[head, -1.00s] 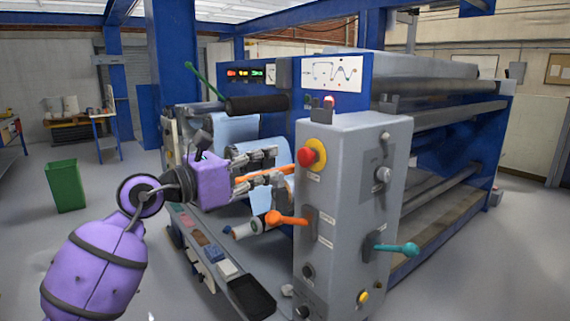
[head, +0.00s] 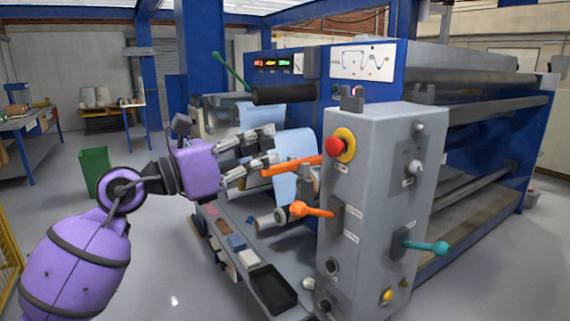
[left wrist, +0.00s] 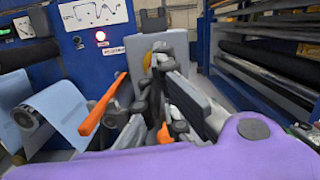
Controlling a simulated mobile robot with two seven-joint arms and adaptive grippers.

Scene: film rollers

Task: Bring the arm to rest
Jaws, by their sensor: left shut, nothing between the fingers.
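My left gripper (head: 272,148) is at the end of my purple arm, left of the grey control pillar (head: 385,180). It is shut and empty. Its fingertips show near the upper orange lever (head: 292,165), and I cannot tell whether they touch it. In the left wrist view the grey fingers (left wrist: 160,75) point toward the machine, and the orange lever (left wrist: 98,112) is left of them. My right gripper is not in view.
The pillar carries a red button (head: 336,146), a lower orange handle (head: 312,210) and a teal handle (head: 428,247). A tray ledge (head: 240,262) runs below my gripper. A green bin (head: 96,170) and a work table (head: 30,130) stand at left. Floor between is clear.

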